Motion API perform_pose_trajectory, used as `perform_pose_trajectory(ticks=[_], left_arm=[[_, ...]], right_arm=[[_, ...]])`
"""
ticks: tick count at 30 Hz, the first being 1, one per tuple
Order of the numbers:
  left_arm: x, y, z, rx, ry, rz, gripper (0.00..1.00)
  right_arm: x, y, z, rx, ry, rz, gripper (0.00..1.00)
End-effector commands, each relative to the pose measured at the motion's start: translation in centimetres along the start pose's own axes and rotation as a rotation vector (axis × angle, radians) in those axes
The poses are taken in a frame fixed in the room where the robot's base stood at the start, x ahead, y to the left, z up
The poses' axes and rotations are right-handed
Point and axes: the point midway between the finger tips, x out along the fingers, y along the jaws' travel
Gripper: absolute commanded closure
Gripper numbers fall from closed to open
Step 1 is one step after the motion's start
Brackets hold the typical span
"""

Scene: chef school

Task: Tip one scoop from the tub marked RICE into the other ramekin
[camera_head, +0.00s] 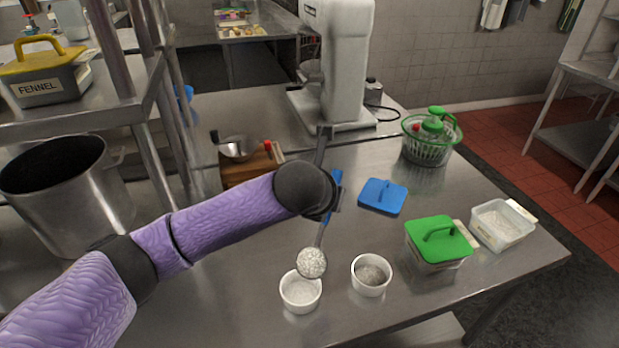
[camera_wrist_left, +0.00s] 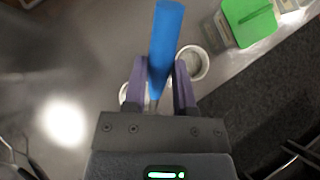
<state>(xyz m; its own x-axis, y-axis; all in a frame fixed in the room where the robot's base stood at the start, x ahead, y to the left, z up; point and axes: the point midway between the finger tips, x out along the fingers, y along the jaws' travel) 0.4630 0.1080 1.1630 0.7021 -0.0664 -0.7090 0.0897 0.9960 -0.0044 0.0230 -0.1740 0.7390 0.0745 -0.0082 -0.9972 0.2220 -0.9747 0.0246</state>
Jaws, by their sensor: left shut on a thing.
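My left gripper (camera_head: 334,196) is shut on the blue handle of a scoop (camera_head: 311,262); the handle also shows in the left wrist view (camera_wrist_left: 166,38). The scoop's bowl is heaped with white grains and hangs over the rear rim of the left white ramekin (camera_head: 301,293). That ramekin looks pale inside; I cannot tell if it holds anything. The right ramekin (camera_head: 371,277) holds greyish contents. An open clear tub (camera_head: 502,226) of white grains stands at the right; its label is unreadable here. My right gripper is not in view.
A green-lidded tub (camera_head: 437,246) stands between the right ramekin and the open tub. A blue lid (camera_head: 383,196) lies behind.

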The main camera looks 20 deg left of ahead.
Motion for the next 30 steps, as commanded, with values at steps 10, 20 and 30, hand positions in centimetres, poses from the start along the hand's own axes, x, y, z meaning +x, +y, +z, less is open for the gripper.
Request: perform_pose_trajectory(ticks=[10, 20, 30], left_arm=[[3.5, 1.2, -0.7, 0.061, 0.029, -0.057, 1.00], [3.7, 2.2, -3.1, 0.072, -0.058, -0.082, 1.00], [1.6, 2.5, -5.3, 0.058, -0.359, -0.095, 1.00]], right_arm=[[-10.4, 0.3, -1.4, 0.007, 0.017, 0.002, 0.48], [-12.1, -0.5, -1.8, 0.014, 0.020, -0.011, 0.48], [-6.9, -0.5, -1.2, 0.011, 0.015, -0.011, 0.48]])
